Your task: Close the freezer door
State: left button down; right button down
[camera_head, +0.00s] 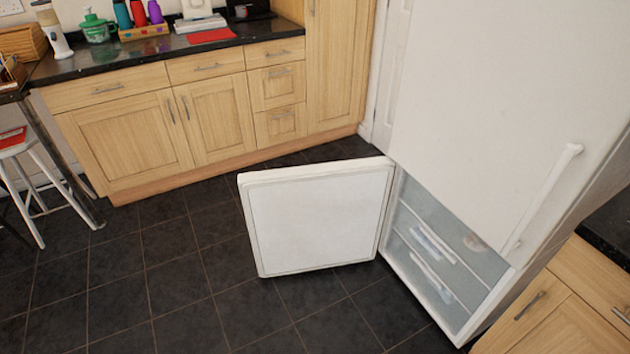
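The freezer door (318,220) is the low white door of a tall white fridge-freezer on the right. It stands wide open, swung out to the left over the dark floor, with its pale inner panel in view. The open freezer compartment (440,252) shows greyish drawers with some white and blue shapes inside, too small to make out. The upper fridge door (490,110) is shut and has a long white vertical handle (543,198). Neither of my grippers is in view.
Wooden base cabinets (215,115) with a black worktop (160,48) run along the back. A white stool (28,180) stands at the left. Another wooden cabinet (555,320) is at the lower right. The dark tiled floor (150,270) left of the door is clear.

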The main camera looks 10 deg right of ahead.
aim_at(316, 217)
jog(key=i+j+u, duration=0.4)
jog(key=i+u, duration=0.4)
jog(key=i+j+u, duration=0.15)
jog(key=i+u, duration=0.25)
jog(key=i+j, duration=0.15)
jog(key=i, duration=0.4)
jog(key=i+j+u, duration=0.1)
jog(key=i, duration=0.5)
jog(key=i+z, duration=0.2)
jog(key=z, duration=0.25)
jog(key=i+z, duration=0.25)
jog(key=z, duration=0.2)
jog(key=i+j+z, duration=0.15)
jog(key=z, duration=0.3)
jog(key=i+j+z, duration=0.2)
jog(key=z, duration=0.3)
jog(key=i+j+z, duration=0.1)
jog(key=z, duration=0.3)
jog(key=i+j+z, duration=0.15)
jog(key=z, duration=0.25)
jog(key=i+j+z, duration=0.1)
jog(key=z, duration=0.3)
jog(key=i+j+z, duration=0.1)
jog(key=j+z, duration=0.45)
jog(key=z, duration=0.3)
